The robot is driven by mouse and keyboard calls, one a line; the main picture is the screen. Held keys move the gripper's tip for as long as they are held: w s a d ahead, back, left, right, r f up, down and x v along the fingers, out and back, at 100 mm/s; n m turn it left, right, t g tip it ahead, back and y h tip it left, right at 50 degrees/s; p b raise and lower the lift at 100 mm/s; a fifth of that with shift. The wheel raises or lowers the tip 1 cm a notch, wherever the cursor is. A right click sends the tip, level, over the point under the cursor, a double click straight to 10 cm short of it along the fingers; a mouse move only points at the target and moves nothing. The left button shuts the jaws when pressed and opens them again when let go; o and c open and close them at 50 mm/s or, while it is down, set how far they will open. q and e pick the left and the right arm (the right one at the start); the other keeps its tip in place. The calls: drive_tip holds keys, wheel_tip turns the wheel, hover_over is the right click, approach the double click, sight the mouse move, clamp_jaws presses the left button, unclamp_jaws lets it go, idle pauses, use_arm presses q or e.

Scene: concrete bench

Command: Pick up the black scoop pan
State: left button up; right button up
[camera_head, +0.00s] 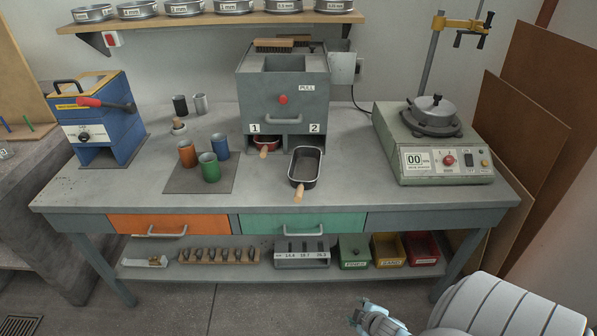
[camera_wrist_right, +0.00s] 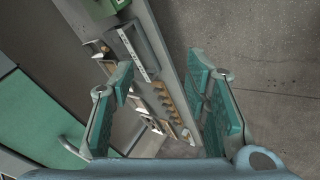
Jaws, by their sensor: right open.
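The black scoop pan (camera_head: 305,182) has a dark oblong body and a wooden handle that points toward the bench's front edge. It sits on the bench in front of the opening marked 2 of the grey box (camera_head: 283,92). My right gripper (camera_wrist_right: 165,82) is open and empty in the right wrist view, facing the lower shelf and the floor. In the head view part of my right gripper (camera_head: 378,318) shows at the bottom, well below and to the right of the pan. The pan is not in the right wrist view. My left gripper is not in view.
A red pan (camera_head: 266,145) with a wooden handle sits in opening 1, left of the black one. Orange, green (camera_head: 209,168) and blue cups stand on a grey mat (camera_head: 187,187). A grey machine (camera_head: 432,160) stands right. Bare bench lies between it and the pan.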

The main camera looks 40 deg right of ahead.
drive_tip(key=w+d+r+n+t, duration=0.35)
drive_tip(key=w+r, duration=0.45)
drive_tip(key=r, duration=0.4)
drive_tip(key=n+t+y+p, duration=0.1)
drive_tip(key=n+t+p, duration=0.1)
drive_tip(key=n+t, duration=0.3)
approach(298, 193)
drive_tip(key=shift+n+g, duration=0.55)
drive_tip(key=b+x, duration=0.1)
drive_tip(key=x, duration=0.3)
drive_tip(key=b+x, duration=0.2)
drive_tip(key=x, duration=0.1)
drive_tip(key=b+x, duration=0.2)
drive_tip(key=x, duration=0.2)
drive_tip(key=shift+w+d+f, duration=0.1)
drive_tip(key=shift+d+f, duration=0.25)
drive_tip(key=shift+w, duration=0.15)
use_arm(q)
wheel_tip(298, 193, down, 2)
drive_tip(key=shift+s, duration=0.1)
use_arm(e)
drive_tip(key=shift+r, duration=0.15)
clamp_jaws()
